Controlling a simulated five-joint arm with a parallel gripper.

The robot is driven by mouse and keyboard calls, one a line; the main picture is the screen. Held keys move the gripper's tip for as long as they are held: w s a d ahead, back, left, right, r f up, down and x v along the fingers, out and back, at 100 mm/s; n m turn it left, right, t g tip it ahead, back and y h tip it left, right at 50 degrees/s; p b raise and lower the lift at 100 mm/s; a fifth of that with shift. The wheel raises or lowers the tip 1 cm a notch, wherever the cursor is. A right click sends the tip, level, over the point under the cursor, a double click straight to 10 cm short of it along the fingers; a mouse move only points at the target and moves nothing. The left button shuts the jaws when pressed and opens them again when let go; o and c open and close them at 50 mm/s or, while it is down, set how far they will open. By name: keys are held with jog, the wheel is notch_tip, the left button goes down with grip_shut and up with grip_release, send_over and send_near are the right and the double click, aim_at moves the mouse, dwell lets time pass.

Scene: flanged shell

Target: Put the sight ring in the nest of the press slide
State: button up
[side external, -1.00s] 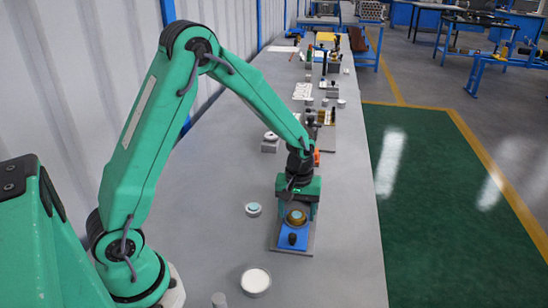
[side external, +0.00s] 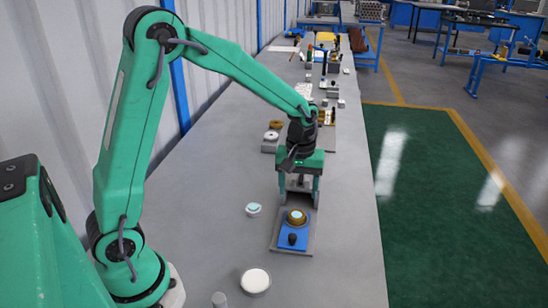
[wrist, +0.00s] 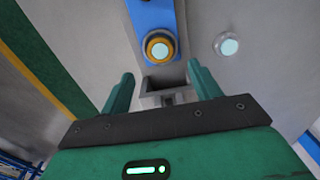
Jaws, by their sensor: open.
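The blue press slide (side external: 291,243) lies on a grey base plate, with a black knob (side external: 292,239) at its near end. A brass-coloured ring (side external: 296,216) sits on the slide around a pale disc. It also shows in the wrist view (wrist: 149,40); its exact seating in the nest cannot be told. My gripper (side external: 300,197) is open and empty, fingers pointing down, above and behind the ring. In the wrist view my open gripper (wrist: 160,75) has the ring beyond its fingertips. A grey bracket of the press (wrist: 164,88) shows between the fingers.
A pale disc in a small round holder (side external: 253,209) stands left of the slide. A white-topped round dish (side external: 255,281) and a grey cylinder (side external: 219,299) stand nearer. Another brass-coloured ring (side external: 277,124) and a white ring (side external: 271,136) are farther back. The table's right edge is close.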

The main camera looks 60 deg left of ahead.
notch_tip(320, 180, up, 4)
jog(key=shift+r, duration=0.15)
dwell(0.7)
jog(key=s+r+m+t, duration=0.2)
jog(key=s+r+m, duration=0.2)
jog(key=s, duration=0.5)
jog(key=s+r+m+t, duration=0.3)
jog(key=s+r+m, duration=0.2)
jog(key=s, duration=0.5)
jog(key=shift+s+d+r+t, duration=0.15)
jog(key=shift+d+r+t, duration=0.2)
jog(key=shift+r, duration=0.15)
